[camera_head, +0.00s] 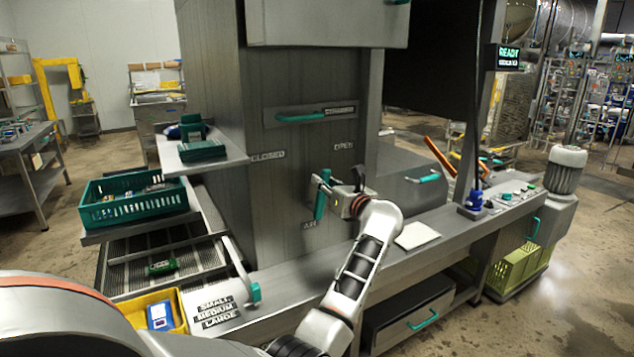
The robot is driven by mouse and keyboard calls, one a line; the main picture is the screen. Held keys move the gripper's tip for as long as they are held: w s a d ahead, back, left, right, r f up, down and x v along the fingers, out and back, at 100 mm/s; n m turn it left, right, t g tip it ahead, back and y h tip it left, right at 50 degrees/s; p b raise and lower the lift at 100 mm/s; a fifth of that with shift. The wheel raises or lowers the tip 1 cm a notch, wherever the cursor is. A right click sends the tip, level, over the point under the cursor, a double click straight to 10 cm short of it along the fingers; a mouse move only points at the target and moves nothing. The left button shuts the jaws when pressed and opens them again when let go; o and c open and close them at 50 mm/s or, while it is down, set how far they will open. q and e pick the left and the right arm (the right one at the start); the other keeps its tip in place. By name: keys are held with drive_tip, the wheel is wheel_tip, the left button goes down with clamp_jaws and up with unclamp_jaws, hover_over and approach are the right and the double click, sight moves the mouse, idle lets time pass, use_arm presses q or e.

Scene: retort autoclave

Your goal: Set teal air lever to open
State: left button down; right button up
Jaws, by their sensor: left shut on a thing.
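The teal air lever (320,207) stands nearly upright on the grey panel, just above the AIR label (309,225). The CLOSED label (268,155) is up and to its left, and the OPEN label (344,146) is up and to its right. My left gripper (322,186) is shut on the upper part of the lever, with its body to the right of it. The fingers partly hide the lever's top. My right gripper is not in view.
A teal horizontal handle (300,117) is higher on the panel. A grey bench (300,270) runs below, with a white sheet (416,236) and a blue-based device (474,203) to the right. A green crate (137,211) and yellow tray (178,306) are at left.

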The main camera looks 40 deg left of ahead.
use_arm(q)
drive_tip(key=shift+w+d+f+m, duration=0.3)
drive_tip(key=shift+w+m, duration=0.25)
drive_tip(key=shift+m, duration=0.25)
drive_tip(key=shift+w+d+f+m, duration=0.15)
drive_tip(key=shift+w+f+m, duration=0.1)
drive_tip(key=shift+w+m, duration=0.45)
drive_tip(key=shift+w+d+f+m, duration=0.3)
drive_tip(key=shift+w+m, duration=0.1)
drive_tip(key=shift+m, duration=0.5)
drive_tip(key=c, duration=1.8)
unclamp_jaws()
drive_tip(key=shift+w, duration=0.1)
drive_tip(key=shift+c, duration=0.2)
wheel_tip(320, 180, up, 10)
